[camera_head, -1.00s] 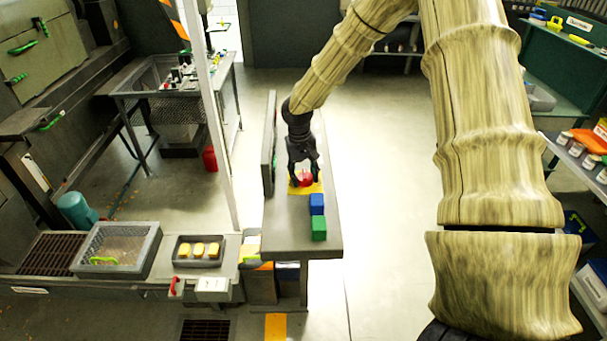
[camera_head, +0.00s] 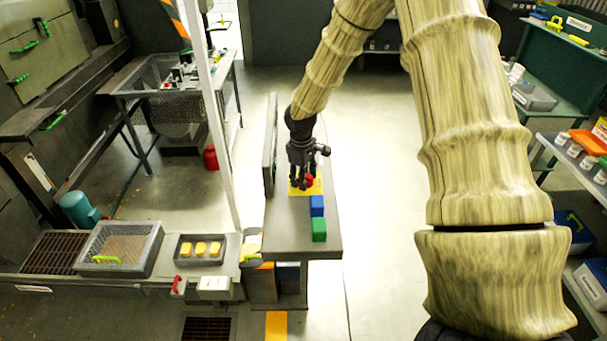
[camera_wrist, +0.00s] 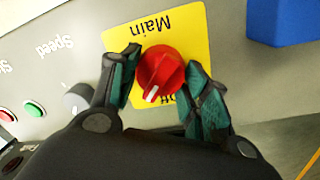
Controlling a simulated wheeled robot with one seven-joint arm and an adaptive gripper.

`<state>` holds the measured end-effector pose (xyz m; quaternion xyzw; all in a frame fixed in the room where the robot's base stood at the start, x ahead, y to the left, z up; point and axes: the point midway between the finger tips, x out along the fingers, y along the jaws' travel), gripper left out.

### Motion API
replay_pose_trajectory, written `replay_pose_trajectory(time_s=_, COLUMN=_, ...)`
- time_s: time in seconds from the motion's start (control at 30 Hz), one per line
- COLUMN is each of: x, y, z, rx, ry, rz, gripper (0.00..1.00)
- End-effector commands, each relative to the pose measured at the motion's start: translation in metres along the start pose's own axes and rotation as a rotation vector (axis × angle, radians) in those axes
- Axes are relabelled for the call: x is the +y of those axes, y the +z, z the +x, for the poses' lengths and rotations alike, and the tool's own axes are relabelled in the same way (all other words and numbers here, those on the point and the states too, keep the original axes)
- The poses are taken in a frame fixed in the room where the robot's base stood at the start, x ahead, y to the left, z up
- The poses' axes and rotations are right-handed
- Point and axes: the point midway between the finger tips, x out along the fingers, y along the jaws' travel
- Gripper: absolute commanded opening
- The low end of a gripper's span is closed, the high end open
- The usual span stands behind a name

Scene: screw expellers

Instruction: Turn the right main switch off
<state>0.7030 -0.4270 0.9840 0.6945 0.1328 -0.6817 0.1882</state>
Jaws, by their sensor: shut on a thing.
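The main switch is a round red knob (camera_wrist: 160,72) with a white pointer mark, on a yellow plate (camera_wrist: 188,32) lettered "Main", upside down in the wrist view. A second word, ending in "ff", is partly hidden beside the knob. My gripper (camera_wrist: 158,80) is shut on the knob, with one green-padded finger on each side of it. The white mark points toward the lower left in the wrist view. In the head view my gripper (camera_head: 302,181) is over the yellow plate (camera_head: 297,191) on the bench, and the knob (camera_head: 309,180) is partly hidden.
A blue block (camera_head: 317,205) and a green block (camera_head: 319,230) stand close in front of the plate. An upright panel (camera_head: 270,145) runs along the bench's left side. A grey knob (camera_wrist: 77,97) and a green button (camera_wrist: 34,108) are on a nearby panel.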

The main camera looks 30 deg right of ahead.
Motion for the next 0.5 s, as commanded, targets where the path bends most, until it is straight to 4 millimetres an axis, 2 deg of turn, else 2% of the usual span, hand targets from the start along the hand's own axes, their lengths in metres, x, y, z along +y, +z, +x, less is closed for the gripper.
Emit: replay_pose_trajectory(time_s=0.5, x=0.0002, y=0.0014, z=-0.0026, rx=0.040, ry=0.001, rz=-0.474, gripper=0.22)
